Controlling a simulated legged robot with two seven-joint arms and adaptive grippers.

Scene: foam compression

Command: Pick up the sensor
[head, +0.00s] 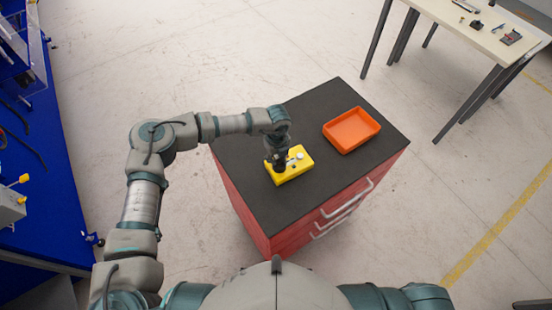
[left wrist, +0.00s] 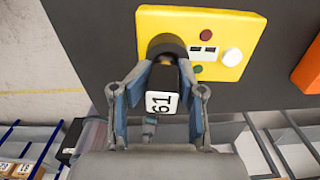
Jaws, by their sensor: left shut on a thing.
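A yellow block (head: 296,172) lies on the dark top of a red drawer cabinet (head: 255,196). The left wrist view also shows the yellow block (left wrist: 205,20), with a white round button, a red dot, a green dot and small white sockets. A dark piece, seemingly the sensor (left wrist: 168,78), carries a white "61" label and stands at the block's black round fitting. My left gripper (head: 277,162) points down over the block's left part. In the left wrist view its fingers (left wrist: 165,76) are shut on the sensor from both sides. Whether the sensor is seated in the block is hidden. My right gripper is out of view.
An empty-looking orange tray (head: 351,130) sits right of the block on the cabinet top. A pale table (head: 470,25) with several small items stands at the back right. Blue racks (head: 40,130) line the left side. Bare cabinet top surrounds the block.

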